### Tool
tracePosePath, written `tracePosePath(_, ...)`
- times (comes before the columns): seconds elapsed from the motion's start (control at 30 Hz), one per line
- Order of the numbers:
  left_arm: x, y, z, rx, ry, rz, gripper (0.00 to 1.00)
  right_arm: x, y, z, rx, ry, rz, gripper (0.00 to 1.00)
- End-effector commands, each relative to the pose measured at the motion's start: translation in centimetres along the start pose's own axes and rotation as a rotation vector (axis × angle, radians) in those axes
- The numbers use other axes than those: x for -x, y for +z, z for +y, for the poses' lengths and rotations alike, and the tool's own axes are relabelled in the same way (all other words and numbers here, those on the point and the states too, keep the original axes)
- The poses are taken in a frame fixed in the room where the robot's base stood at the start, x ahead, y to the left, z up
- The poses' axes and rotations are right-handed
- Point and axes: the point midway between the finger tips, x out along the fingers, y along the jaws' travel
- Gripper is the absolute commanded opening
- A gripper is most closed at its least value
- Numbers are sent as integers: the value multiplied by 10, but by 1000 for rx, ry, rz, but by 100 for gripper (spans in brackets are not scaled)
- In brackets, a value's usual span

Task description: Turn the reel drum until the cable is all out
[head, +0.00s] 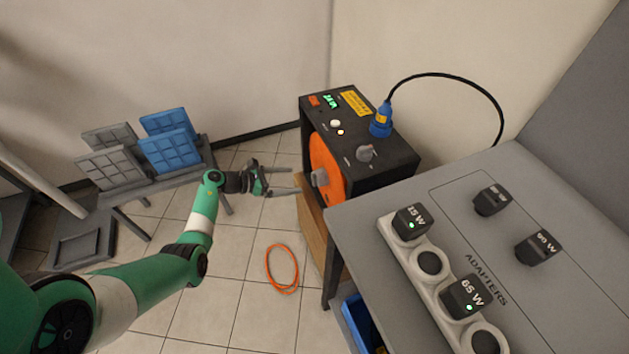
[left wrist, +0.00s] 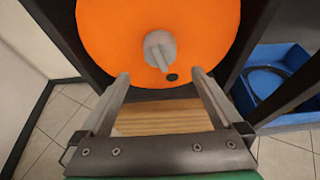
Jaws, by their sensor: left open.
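The orange reel drum (head: 327,168) is set in the side of a black box (head: 385,155). A grey crank knob (head: 320,178) sticks out from it. In the left wrist view the drum (left wrist: 120,40) fills the upper middle, with the knob (left wrist: 158,50) near its centre and a small dark hole below. My left gripper (head: 298,181) is open and empty, with its fingers pointing at the drum just short of the knob. In the left wrist view its fingertips (left wrist: 160,76) lie either side of and below the knob. An orange cable loop (head: 282,268) lies on the tiled floor. My right gripper is not in view.
A grey table (head: 400,195) at the right holds adapters (head: 411,221) and a power strip (head: 429,263). A blue plug (head: 381,120) with a black cable stands on the box. A rack (head: 165,178) with blue and grey panels stands left. A blue bin (left wrist: 285,62) is beside the box.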

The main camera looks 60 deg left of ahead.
Motion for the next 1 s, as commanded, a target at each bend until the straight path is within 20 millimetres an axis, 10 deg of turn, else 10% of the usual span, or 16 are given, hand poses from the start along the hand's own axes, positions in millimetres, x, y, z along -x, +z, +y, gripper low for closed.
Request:
tracePosePath(0.4, -87, -4, 0, 0, -1, -1, 100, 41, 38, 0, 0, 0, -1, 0)
tracePosePath(0.77, -96, 1, 0, 2, 1, -1, 100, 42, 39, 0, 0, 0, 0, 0)
tracePosePath(1.0, -96, 0, 0, 2, 1, -2, 60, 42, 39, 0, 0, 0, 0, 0)
